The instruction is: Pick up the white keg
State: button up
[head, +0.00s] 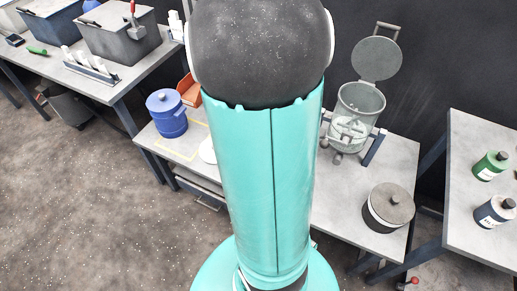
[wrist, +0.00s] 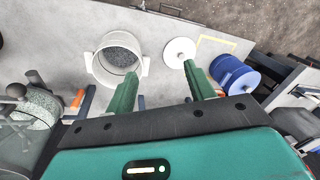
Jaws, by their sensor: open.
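In the wrist view, a white round pot (wrist: 103,70) with side handles stands open on the bench, with grey grains inside. A white disc with a knob (wrist: 179,50) lies to its right. I cannot tell for sure which of these is the white keg. The disc also shows in the head view (head: 207,151), partly hidden by my arm, which seems to hide the pot there. My gripper (wrist: 153,69) is open and empty, its green fingers apart. In the picture the left finger is near the pot and the right near the disc.
A blue lidded keg (head: 166,116) stands left of the disc in the head view. A metal sieve vessel (head: 360,105) with raised lid and a grey-lidded pot (head: 388,207) stand to the right. A side bench holds green (head: 490,165) and dark blue (head: 495,211) bottles.

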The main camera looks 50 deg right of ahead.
jog(key=s+d+f+m+g, duration=0.2)
jog(key=s+d+f+m, duration=0.3)
jog(key=s+d+f, duration=0.8)
jog(key=f, duration=0.3)
jog(key=d+f, duration=0.1)
jog(key=f, duration=0.3)
jog(key=w+f, duration=0.1)
jog(key=f, duration=0.3)
jog(key=shift+w+d+f, duration=0.1)
jog(key=shift+d+f, duration=0.15)
grip_shut()
